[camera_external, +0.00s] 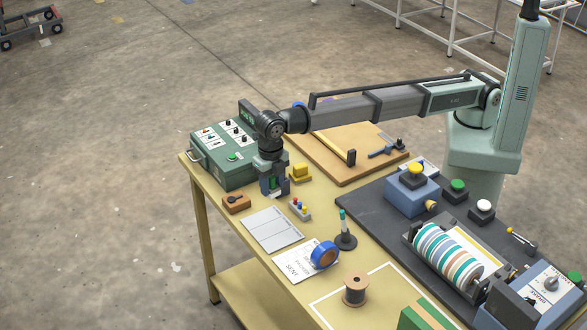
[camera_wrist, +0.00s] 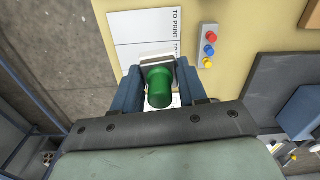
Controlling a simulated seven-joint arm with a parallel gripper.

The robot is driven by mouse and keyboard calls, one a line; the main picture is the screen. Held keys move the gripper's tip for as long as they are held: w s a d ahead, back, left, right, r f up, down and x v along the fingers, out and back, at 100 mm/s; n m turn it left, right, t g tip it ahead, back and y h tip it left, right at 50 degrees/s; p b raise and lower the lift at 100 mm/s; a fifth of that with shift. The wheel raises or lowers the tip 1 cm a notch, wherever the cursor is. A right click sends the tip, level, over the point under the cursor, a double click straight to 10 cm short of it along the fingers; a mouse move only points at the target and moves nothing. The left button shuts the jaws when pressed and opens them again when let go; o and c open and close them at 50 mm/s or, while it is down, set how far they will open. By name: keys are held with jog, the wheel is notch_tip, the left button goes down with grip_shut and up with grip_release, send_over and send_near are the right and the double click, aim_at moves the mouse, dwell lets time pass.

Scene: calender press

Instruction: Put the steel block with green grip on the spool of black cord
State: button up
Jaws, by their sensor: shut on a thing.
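The steel block with green grip is between the fingers of my gripper (camera_external: 273,188). In the wrist view its green grip (camera_wrist: 160,90) stands between the two blue fingers, with part of the grey block behind it. My gripper is shut on it and points down over the far left part of the table; I cannot tell whether the block touches the tabletop. The spool (camera_external: 355,290), with tan flanges and a darker winding, stands upright near the table's front, well to the right of my gripper. Its top looks clear. The wrist view does not show the spool.
A green control box (camera_external: 225,160) stands left of my gripper, with a small brown block (camera_external: 236,203) near it. A button box (camera_external: 299,209), blue tape roll (camera_external: 323,255) and dark stand with a teal-topped tool (camera_external: 345,238) lie between gripper and spool. A striped roller (camera_external: 448,255) is at right.

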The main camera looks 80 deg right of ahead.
jog(key=s+a+r+n, duration=0.2)
jog(key=s+a, duration=0.8)
jog(key=s, duration=0.2)
jog(key=s+a+r+n, duration=0.2)
jog(key=s+a+r, duration=0.1)
jog(key=s+a, duration=0.8)
notch_tip(320, 180, up, 2)
jog(key=m, duration=0.5)
send_over(357, 280)
jog(key=shift+d+f, duration=0.1)
jog(key=shift+f, duration=4.6)
jog(key=shift+f, duration=0.15)
jog(key=o, duration=1.1)
notch_tip(357, 280, up, 12)
